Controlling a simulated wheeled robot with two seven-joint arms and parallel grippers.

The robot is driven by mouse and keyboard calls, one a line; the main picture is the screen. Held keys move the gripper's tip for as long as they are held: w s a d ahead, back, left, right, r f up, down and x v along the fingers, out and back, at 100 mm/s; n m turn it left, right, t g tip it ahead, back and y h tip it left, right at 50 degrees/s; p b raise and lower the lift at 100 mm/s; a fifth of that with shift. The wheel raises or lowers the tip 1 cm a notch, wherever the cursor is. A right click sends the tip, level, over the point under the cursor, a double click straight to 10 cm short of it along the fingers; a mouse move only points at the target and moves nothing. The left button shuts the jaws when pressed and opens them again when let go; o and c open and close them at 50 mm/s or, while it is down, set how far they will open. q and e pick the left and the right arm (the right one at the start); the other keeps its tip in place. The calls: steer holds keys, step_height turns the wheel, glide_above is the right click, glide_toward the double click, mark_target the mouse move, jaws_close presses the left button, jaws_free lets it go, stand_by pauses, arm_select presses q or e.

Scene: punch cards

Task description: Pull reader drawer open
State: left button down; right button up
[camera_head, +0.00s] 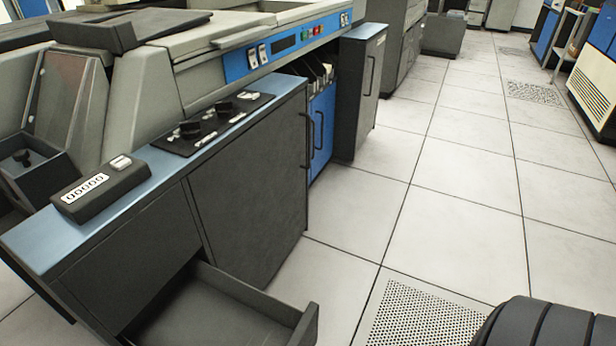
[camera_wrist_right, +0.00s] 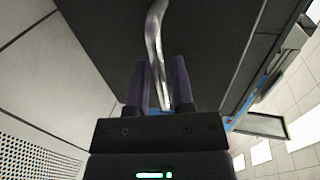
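The reader drawer (camera_head: 228,306) is a dark grey open-topped tray low in the cabinet at the bottom of the head view. It stands pulled out, and its inside looks empty. Its front and part of its side run off the lower edge. In the right wrist view a curved silvery handle (camera_wrist_right: 154,45) stands against a dark panel. My right gripper (camera_wrist_right: 161,70) has its two fingers on either side of this handle, close together, and appears shut on it. Neither gripper shows in the head view.
The cabinet (camera_head: 252,190) carries a counter box (camera_head: 100,187) and a black knob panel (camera_head: 212,120) on its top. A blue cabinet door (camera_head: 321,125) is further back. Tiled floor (camera_head: 460,215) lies clear to the right. A dark ribbed part of mine is at lower right.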

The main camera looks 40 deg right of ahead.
steer(key=shift+o, duration=0.7)
